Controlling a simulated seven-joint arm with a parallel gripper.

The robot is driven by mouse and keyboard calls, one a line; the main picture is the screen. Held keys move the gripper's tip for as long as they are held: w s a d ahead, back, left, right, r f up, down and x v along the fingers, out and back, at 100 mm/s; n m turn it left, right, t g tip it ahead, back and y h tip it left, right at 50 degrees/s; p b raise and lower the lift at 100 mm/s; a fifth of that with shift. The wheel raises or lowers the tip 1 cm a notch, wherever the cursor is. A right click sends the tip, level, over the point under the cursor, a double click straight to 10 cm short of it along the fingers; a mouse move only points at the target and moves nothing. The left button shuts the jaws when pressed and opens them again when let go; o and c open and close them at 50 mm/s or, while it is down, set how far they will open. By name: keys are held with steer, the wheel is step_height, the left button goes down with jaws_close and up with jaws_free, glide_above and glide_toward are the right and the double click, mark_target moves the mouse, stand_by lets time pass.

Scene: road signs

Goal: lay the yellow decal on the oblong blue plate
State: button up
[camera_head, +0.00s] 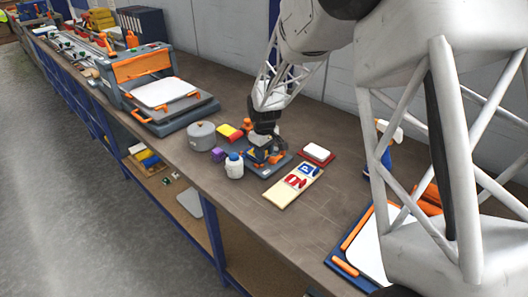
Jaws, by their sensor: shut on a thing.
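My gripper (264,147) points down low over a dark blue-grey tray (281,166) in the middle of the bench. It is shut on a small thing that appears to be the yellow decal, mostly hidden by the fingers. Small dark, pale and orange shapes show around the fingertips, too small to tell apart. I cannot make out the oblong blue plate clearly; it may be under or behind my gripper. A cream board (277,197) beside the tray carries a blue sign (308,170) and a red sign (295,181).
A white bottle with a blue cap (234,166) stands close left of the tray, with a purple block (218,155) and a grey lidded pot (202,137) beyond. A white pad on a red base (318,153) lies to the right. The bench front (262,220) is bare.

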stand_by(0.4)
steer(key=o, duration=1.6)
steer(key=shift+r, duration=0.1)
steer(key=shift+r, duration=3.35)
steer(key=shift+r, duration=0.1)
